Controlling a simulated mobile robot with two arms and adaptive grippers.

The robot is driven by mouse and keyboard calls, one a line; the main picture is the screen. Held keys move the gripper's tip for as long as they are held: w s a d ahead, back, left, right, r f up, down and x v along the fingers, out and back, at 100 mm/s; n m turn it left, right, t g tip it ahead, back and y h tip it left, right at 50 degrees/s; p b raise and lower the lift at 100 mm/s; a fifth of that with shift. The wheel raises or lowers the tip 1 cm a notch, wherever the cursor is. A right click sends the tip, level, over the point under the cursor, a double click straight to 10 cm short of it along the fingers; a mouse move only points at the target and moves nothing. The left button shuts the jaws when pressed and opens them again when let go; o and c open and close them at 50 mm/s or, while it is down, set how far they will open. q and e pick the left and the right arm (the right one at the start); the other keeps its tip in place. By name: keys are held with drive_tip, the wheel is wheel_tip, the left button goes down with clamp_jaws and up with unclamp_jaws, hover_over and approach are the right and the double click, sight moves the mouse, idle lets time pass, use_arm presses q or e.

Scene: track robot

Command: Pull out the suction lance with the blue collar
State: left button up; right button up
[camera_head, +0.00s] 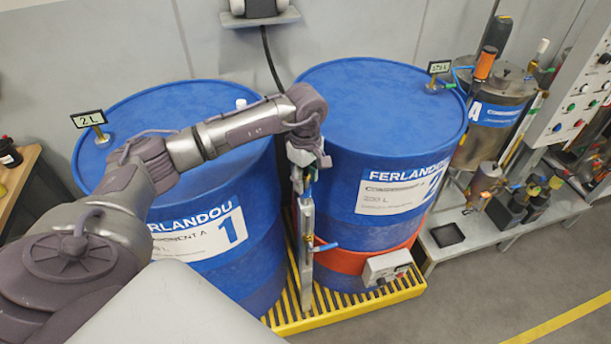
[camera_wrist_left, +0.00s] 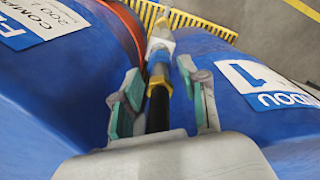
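My left gripper (camera_head: 309,165) is between the two blue drums, at the upper end of an upright metallic post or tube (camera_head: 306,235). In the left wrist view my left gripper (camera_wrist_left: 160,80) has its green-padded fingers apart, one on each side of a black rod (camera_wrist_left: 159,108). The rod has a yellow ring, with blue and white parts (camera_wrist_left: 160,46) farther down. A gap shows between the rod and the right-hand finger. I take this rod for a lance; which part is the blue collar is unclear. Its lower end is not clear. My right gripper is out of view.
Blue drum 1 (camera_head: 200,109) and blue drum 2 (camera_head: 385,95) stand on a yellow grated pallet (camera_head: 340,307). Drum 2 has an orange band (camera_head: 340,262) with a control box (camera_head: 387,267). A metal tank (camera_head: 498,100) and control panel (camera_head: 580,95) stand right. Grey floor is clear front right.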

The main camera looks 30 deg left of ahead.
use_arm(q)
clamp_jaws()
drive_tip(key=shift+r, duration=0.55)
drive_tip(key=shift+r+p, duration=1.4)
drive_tip(key=shift+r, duration=0.9)
